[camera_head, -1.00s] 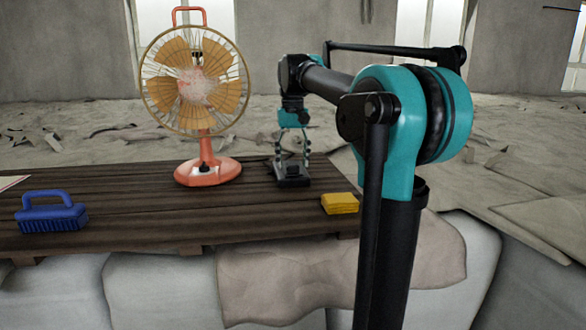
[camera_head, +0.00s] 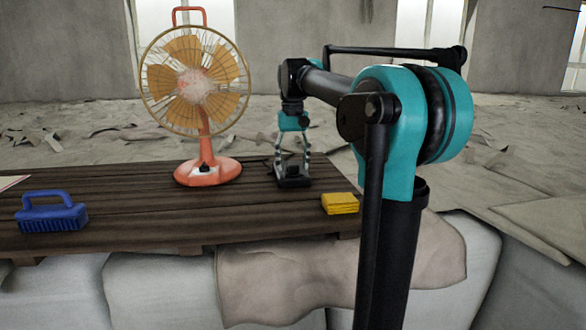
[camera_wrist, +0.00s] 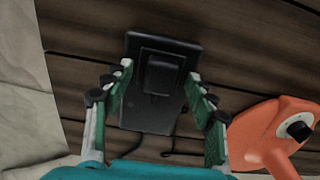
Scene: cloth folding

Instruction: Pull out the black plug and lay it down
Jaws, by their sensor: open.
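The black plug (camera_wrist: 161,77) sits on a dark socket block (camera_wrist: 150,119) on the table; in the head view the block (camera_head: 292,183) lies right of the fan's base. A dark cord runs from below the plug in the wrist view. My gripper (camera_wrist: 161,80) is open, pointing down, with one finger on each side of the plug. Gaps show between the fingers and the plug in the wrist view. In the head view my gripper (camera_head: 292,172) stands over the block, and its fingers partly hide the plug.
An orange fan (camera_head: 203,172) stands close left of my gripper; its base (camera_wrist: 262,133) shows at the wrist view's right. A yellow sponge (camera_head: 340,204) lies at the table's front right, a blue brush (camera_head: 50,216) at the left. The wooden table (camera_head: 150,222) is clear between them.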

